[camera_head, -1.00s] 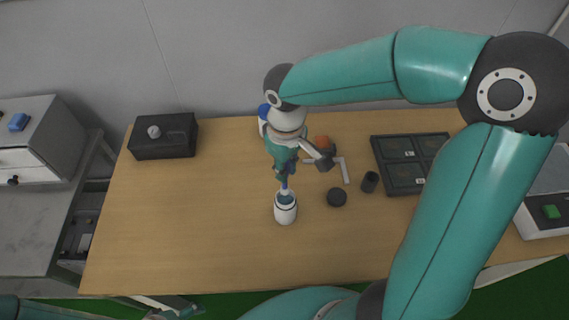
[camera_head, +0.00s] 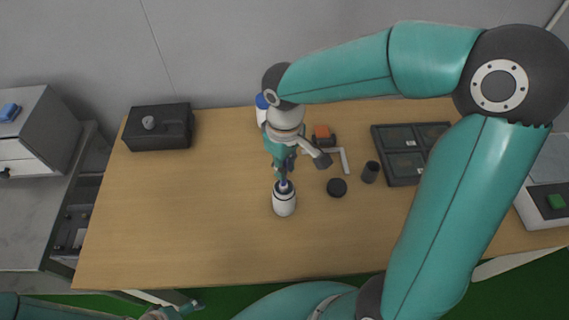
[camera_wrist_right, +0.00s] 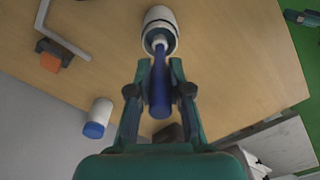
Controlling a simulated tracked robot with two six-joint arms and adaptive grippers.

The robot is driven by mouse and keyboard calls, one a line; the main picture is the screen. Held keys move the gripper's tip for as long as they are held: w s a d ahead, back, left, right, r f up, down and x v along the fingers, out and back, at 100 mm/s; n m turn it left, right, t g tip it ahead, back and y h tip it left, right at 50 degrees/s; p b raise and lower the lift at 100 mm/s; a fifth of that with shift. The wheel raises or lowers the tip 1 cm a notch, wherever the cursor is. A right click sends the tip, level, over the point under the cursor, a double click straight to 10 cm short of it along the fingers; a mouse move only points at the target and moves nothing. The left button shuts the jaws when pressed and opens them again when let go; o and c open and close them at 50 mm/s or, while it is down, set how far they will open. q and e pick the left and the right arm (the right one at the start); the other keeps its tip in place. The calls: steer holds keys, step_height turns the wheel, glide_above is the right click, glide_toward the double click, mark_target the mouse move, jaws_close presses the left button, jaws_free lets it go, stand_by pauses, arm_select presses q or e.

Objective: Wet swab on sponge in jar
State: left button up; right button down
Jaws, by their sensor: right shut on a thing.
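A white jar (camera_head: 284,204) with a dark band and an open top stands on the wooden table. It also shows at the top of the right wrist view (camera_wrist_right: 160,28). My right gripper (camera_head: 284,176) is directly above the jar, pointing down. In the right wrist view my right gripper (camera_wrist_right: 158,66) is shut on the blue handle of the swab (camera_wrist_right: 160,95). The swab's lower end goes into the jar mouth. Its tip and the sponge are hidden inside. Part of my left gripper (camera_head: 178,312) shows at the bottom edge, too small to tell its jaws.
A white bottle with a blue cap (camera_head: 262,108) stands behind my right gripper. A black lid (camera_head: 337,187), a dark cup (camera_head: 370,172), an orange-topped block (camera_head: 322,132) and an L-shaped rod (camera_head: 344,160) lie right. A black box (camera_head: 160,128) stands left.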

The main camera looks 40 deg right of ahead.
steer(key=shift+f+b, duration=0.5)
steer(key=shift+f, duration=0.05)
stand_by(1.4)
steer(key=shift+r, duration=0.15)
steer(key=shift+r+p, duration=2.85)
steer(key=shift+r, duration=0.6)
